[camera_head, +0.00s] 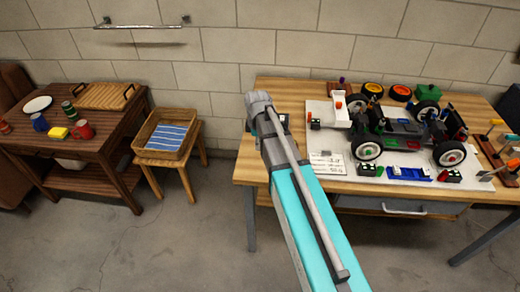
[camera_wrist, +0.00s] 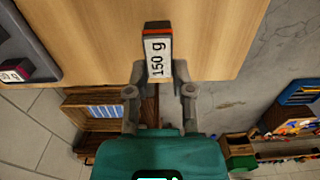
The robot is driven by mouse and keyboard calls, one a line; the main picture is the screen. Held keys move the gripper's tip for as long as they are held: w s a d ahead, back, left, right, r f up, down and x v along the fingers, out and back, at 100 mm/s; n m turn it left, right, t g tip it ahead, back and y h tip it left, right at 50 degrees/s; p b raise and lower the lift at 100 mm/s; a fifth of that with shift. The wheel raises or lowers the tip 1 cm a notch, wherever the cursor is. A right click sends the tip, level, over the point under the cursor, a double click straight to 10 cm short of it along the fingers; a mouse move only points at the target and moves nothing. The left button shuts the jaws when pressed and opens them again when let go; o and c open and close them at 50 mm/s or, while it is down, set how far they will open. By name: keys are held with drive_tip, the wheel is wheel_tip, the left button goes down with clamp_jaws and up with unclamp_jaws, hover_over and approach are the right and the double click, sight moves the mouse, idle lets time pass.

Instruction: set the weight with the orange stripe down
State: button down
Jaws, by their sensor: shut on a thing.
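The weight with the orange stripe (camera_wrist: 157,48) is a dark block with a white "150 g" label, in the top middle of the wrist view. My gripper (camera_wrist: 159,77) is shut on it, one finger on each side. The bare wooden top of the workbench (camera_wrist: 215,35) lies beneath; I cannot tell whether the weight touches it. In the head view my arm reaches to the left end of the workbench (camera_head: 262,167) and hides my fingers and the weight.
In the head view, a white board (camera_head: 342,178) carries the racecar (camera_head: 400,135) and parts. The side table (camera_head: 45,150) and basket (camera_head: 167,136) stand left.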

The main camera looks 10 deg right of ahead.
sight(257, 156)
drive_tip(key=shift+w+a+f+b, duration=0.2)
drive_tip(key=shift+w+f+b, duration=0.25)
drive_tip(key=shift+f+b, duration=1.55)
drive_tip(key=shift+f, duration=0.15)
drive_tip(key=shift+c, duration=2.4)
unclamp_jaws()
drive_tip(key=shift+r, duration=0.2)
wheel_tip(257, 156, up, 12)
drive_tip(key=p, duration=1.2)
drive_tip(key=shift+s, duration=0.1)
